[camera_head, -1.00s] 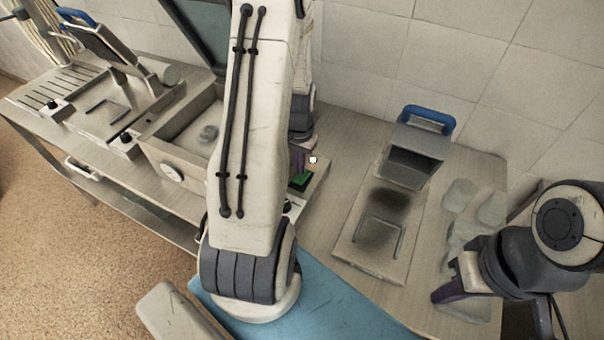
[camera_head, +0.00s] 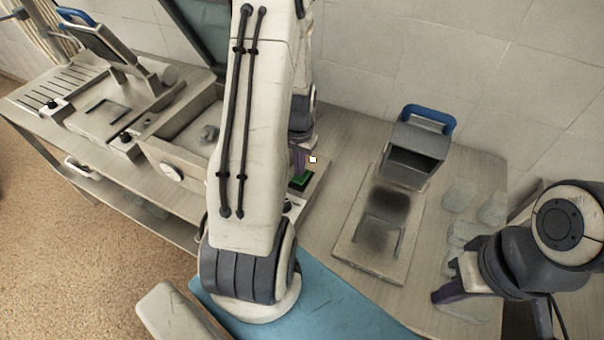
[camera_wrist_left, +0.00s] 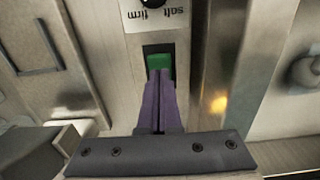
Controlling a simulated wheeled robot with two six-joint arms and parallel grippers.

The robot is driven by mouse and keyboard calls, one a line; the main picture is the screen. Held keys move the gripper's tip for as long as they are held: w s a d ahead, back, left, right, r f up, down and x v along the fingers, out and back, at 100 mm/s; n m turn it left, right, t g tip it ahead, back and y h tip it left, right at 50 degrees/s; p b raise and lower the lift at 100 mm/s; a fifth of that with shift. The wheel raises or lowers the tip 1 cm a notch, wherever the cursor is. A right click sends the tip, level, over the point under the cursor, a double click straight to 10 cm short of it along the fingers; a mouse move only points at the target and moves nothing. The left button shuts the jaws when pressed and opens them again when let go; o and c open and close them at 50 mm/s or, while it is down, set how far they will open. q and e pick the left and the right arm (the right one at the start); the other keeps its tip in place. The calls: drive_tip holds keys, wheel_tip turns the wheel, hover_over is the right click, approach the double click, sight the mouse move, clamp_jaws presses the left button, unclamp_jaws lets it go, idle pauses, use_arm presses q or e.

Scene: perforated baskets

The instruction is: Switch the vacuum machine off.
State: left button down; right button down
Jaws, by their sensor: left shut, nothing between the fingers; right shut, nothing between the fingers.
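The vacuum machine (camera_head: 172,163) stands at the centre-left of the counter with its dark lid raised; my left arm covers part of it. A green switch (camera_head: 302,179) sits on its right-hand panel. In the left wrist view the green switch (camera_wrist_left: 160,62) lies in a dark recess beside a black knob. My left gripper (camera_wrist_left: 160,75) is shut and empty, its purple fingertips at the near edge of the switch; whether they touch it I cannot tell. My right gripper (camera_head: 449,290) is shut and empty, low over the right part of the counter.
A metal press with a blue handle (camera_head: 428,117) stands on a board (camera_head: 350,252) to the right. Several clear containers (camera_head: 457,196) lie near my right arm. Another device with a blue handle (camera_head: 92,107) stands at the far left. A perforated-looking rack is not clear.

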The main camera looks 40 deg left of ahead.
sight(300, 178)
use_arm(q)
drive_tip(key=shift+f+b, duration=0.9)
drive_tip(key=shift+f, duration=0.35)
idle(0.3)
wheel_tip(300, 178, up, 7)
drive_tip(key=p, duration=0.6)
drive_tip(key=shift+r, duration=0.1)
idle(0.6)
